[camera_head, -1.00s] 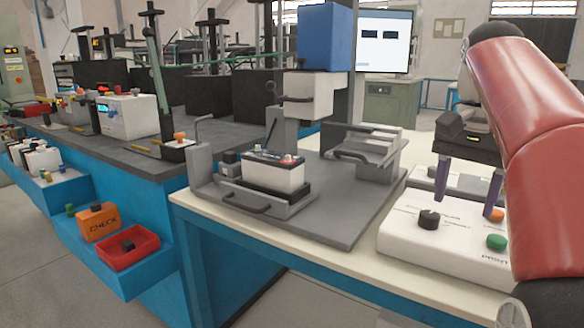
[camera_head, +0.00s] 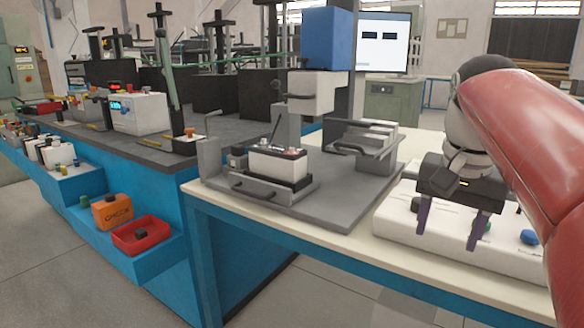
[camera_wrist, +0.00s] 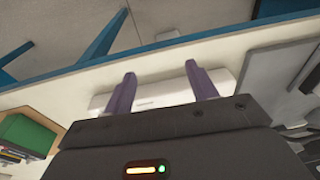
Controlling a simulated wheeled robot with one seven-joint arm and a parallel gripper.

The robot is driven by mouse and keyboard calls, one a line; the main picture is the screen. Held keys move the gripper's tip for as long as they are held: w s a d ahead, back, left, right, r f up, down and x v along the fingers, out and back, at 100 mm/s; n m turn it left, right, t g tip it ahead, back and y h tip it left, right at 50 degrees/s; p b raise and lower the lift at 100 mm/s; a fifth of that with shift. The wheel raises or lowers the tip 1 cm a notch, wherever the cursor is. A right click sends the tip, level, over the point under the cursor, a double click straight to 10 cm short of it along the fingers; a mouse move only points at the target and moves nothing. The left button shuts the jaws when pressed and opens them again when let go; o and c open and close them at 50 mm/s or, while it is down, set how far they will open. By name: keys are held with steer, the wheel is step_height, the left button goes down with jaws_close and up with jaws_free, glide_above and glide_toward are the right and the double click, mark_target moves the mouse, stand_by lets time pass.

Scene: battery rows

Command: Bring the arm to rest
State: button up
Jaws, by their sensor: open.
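My gripper (camera_head: 448,237) is at the right of the head view, at the end of my red arm. Its two purple fingers are apart and point downward, with nothing between them. They hang in front of a white control box (camera_head: 392,222) with coloured knobs and partly cover it. I cannot tell whether they touch it. In the wrist view, the gripper's fingers (camera_wrist: 161,75) are also spread and empty, with a white box (camera_wrist: 160,88) behind them.
A press fixture with a black-and-white battery (camera_head: 278,163) stands on the cream table (camera_head: 330,239), left of my gripper. A blue bench (camera_head: 160,210) at left carries an orange box (camera_head: 112,211) and a red tray (camera_head: 147,250). Floor shows in front.

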steer(key=s+a+f+n+t, duration=0.2)
steer(key=s+a+f+n, duration=0.1)
steer(key=f, duration=0.6)
steer(key=s+a+f+n+t, duration=0.2)
steer(key=s+a+f, duration=0.3)
steer(key=s+f, duration=0.3)
step_height(320, 180, down, 2)
steer(key=shift+f+n, duration=0.15)
steer(key=shift+n, duration=0.75)
steer(key=shift+c, duration=0.5)
